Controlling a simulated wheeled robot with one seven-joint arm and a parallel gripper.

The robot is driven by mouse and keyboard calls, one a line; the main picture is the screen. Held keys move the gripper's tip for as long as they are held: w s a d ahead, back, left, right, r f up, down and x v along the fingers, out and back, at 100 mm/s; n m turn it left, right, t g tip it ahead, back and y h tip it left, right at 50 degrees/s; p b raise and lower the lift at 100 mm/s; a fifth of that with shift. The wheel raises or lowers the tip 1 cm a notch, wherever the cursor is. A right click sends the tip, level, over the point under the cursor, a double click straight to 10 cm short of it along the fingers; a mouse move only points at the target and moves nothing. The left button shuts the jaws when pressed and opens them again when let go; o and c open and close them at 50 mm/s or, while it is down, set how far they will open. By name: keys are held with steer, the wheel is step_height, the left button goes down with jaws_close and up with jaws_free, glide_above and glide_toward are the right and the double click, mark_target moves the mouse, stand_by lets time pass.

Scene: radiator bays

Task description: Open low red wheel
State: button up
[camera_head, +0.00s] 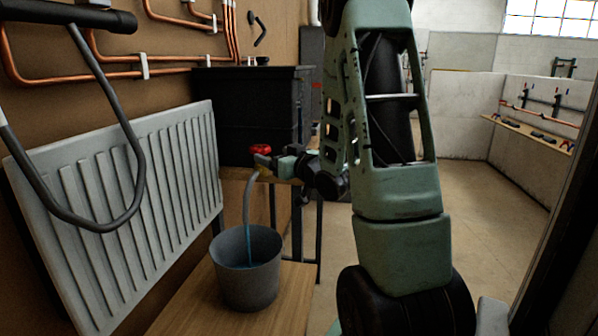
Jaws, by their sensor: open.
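The low red wheel (261,149) is small and sits on a valve in front of the black tank, above the bucket. My gripper (272,160) reaches in from the right with its jaws open, right at the wheel and valve. It overlaps them in the picture, and I cannot tell whether it touches the wheel. A pale, curved stream or tube (247,210) runs down from the valve into the grey bucket (245,285). Something blue, like water, shows inside the bucket. The valve body is partly hidden by my gripper.
The bucket stands on a wooden board (190,305). A white radiator (130,205) leans along the left wall under copper pipes (170,60). The black tank (250,110) stands behind the wheel. Open floor (480,200) lies to the right, with a wall shelf (530,131) beyond.

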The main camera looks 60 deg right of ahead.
steer(key=b+v, duration=0.9)
steer(key=b, duration=0.4)
steer(key=shift+s, duration=0.35)
steer(key=shift+a, duration=0.1)
